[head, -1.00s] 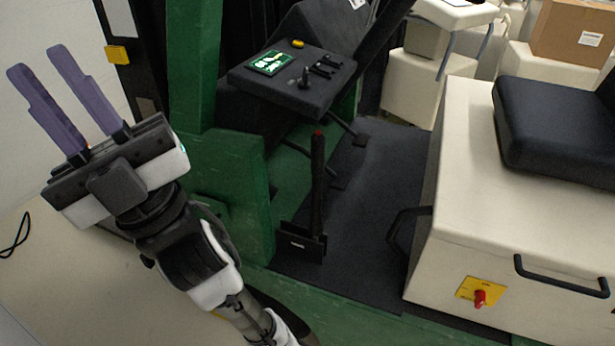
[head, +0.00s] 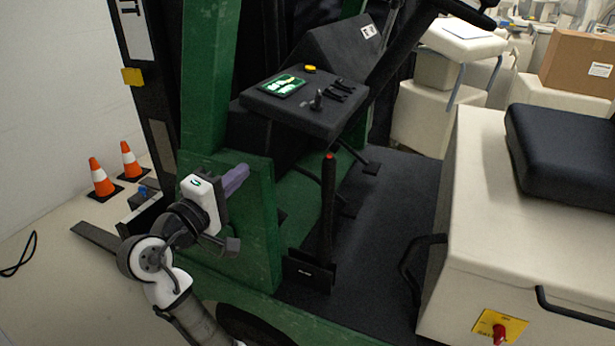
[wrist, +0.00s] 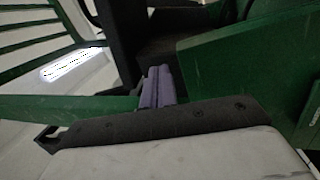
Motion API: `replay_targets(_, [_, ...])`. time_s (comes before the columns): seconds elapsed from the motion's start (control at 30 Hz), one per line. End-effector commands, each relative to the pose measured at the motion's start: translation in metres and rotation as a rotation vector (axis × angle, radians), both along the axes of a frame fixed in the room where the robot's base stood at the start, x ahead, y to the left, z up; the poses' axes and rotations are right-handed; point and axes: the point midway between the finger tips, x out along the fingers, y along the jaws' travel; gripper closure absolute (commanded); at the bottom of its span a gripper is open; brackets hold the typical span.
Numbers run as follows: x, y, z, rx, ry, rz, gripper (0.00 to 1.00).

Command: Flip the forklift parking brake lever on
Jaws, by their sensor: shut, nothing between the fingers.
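The parking brake lever (head: 327,205) looks to be the black upright lever with a red tip. It rises from a black base plate (head: 308,273) on the forklift floor and stands nearly upright. My gripper (head: 236,178) is left of the lever, beside the green body panel, and apart from the lever. Its purple fingers point right and are together, with nothing held. In the wrist view the shut fingers (wrist: 158,86) show between green forklift parts. I cannot make out the lever in the wrist view.
The green upright (head: 208,80) and green side panel (head: 247,225) stand close to my gripper. A dark control console (head: 300,108) sits above. A cream seat housing (head: 500,210) with a red knob (head: 499,332) is at right. Orange cones (head: 101,178) stand on the floor at left.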

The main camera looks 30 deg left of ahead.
Motion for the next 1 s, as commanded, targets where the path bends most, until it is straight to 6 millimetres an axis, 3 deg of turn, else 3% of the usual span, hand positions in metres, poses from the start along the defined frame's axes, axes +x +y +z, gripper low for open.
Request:
replay_targets(0.2, [-0.005, -0.023, -0.027, -0.102, 0.099, -0.19, 1.0])
replay_targets(0.67, [-0.006, -0.028, -0.031, -0.118, 0.118, -0.224, 1.0])
replay_targets(0.83, [0.009, -0.033, -0.029, -0.117, 0.117, -0.227, 1.0])
replay_targets(1.0, [0.042, -0.042, -0.028, -0.119, 0.118, -0.228, 1.0])
